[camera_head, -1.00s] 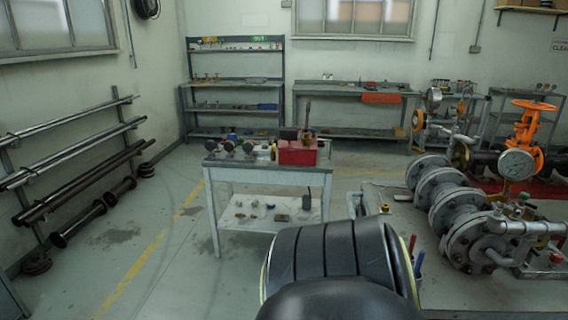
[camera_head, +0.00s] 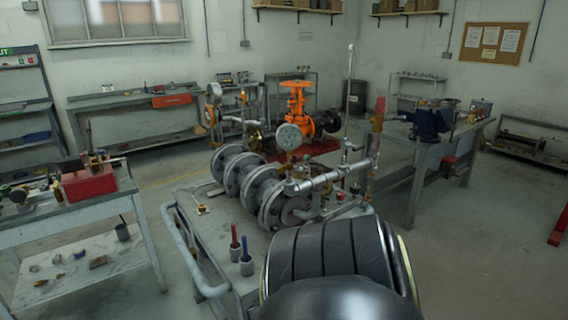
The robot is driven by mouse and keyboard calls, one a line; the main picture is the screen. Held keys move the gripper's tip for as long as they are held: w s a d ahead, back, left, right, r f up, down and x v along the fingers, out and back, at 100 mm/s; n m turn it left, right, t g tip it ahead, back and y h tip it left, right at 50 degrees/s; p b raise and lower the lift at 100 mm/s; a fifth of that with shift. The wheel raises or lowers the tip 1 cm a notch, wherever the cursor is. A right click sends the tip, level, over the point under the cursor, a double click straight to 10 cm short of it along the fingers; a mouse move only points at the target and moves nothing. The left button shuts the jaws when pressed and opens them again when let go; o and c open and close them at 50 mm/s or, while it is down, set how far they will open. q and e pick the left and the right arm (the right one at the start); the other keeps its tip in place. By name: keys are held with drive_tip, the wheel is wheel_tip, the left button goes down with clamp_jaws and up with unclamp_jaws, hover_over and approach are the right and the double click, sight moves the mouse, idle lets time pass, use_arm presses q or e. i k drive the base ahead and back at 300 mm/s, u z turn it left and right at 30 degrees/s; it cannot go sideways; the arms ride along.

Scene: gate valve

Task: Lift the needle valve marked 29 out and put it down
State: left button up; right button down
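I cannot make out a needle valve marked 29 at this size; no number tag is readable. Small fittings and valves stand on the pipe assembly (camera_head: 315,186) on the middle bench (camera_head: 195,232). Other small parts lie on the table at left (camera_head: 75,213) and on its lower shelf, too small to identify. A red box (camera_head: 88,184) with tools standing in it is on that table. Neither of my grippers is in view. A dark rounded part of my own body fills the bottom middle and hides part of the bench.
A row of grey flanges (camera_head: 245,180) lies on the middle bench, with two small cups near its front edge. An orange gate valve (camera_head: 297,108) with a gauge stands behind. A workbench with a blue vise (camera_head: 432,121) is at right. Open floor lies between the left table and middle bench.

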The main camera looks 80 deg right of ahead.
sight(306, 169)
drive_tip(key=i, duration=0.55)
drive_tip(key=z, duration=2)
drive_tip(key=k, duration=0.4)
drive_tip(key=z, duration=1)
